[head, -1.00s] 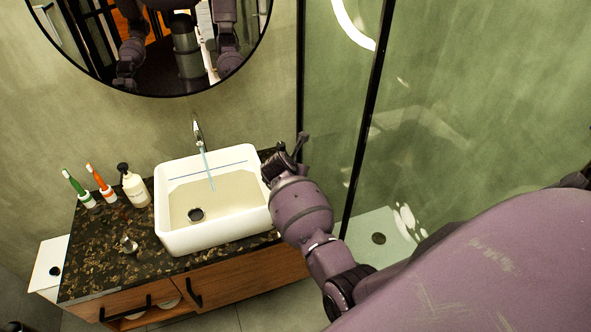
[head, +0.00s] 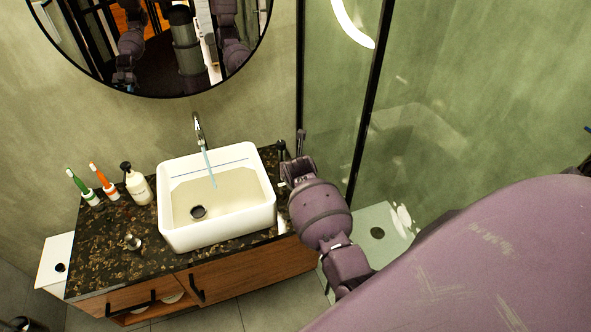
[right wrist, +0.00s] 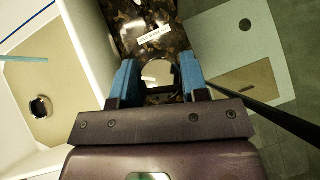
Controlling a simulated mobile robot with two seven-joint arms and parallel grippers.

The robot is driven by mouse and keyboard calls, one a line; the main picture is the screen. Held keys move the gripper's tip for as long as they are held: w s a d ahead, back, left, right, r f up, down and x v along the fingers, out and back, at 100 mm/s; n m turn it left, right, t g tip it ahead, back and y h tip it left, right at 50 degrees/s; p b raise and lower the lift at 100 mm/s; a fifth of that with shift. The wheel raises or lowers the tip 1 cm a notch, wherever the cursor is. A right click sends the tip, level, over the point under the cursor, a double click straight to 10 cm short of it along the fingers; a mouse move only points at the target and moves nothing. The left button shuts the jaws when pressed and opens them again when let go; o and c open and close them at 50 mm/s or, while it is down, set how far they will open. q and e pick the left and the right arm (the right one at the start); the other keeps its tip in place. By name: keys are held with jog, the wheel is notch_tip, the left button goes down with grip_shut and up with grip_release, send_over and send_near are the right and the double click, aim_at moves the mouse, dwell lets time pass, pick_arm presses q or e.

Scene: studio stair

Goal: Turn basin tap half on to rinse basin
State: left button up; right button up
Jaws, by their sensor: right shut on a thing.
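The chrome basin tap (head: 198,128) stands behind the white basin (head: 172,237), and a thin pale blue stream (head: 209,166) runs from it into the basin. The stream also shows at the left of the right wrist view (right wrist: 22,58). A dark drain (head: 198,212) lies in the basin floor. My right gripper (head: 291,145) is beside the basin's right rim, apart from the tap. In the right wrist view its blue fingers (right wrist: 160,68) are shut on a shiny round thing (right wrist: 158,72), partly hidden by the gripper.
A black-framed glass screen (head: 368,120) rises close on the right. A round mirror (head: 160,70) hangs above.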

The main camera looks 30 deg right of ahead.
dwell(0.3)
jog(key=o, duration=0.9)
jog(key=shift+o, duration=0.2)
notch_tip(320, 180, up, 20)
jog(key=b, duration=0.1)
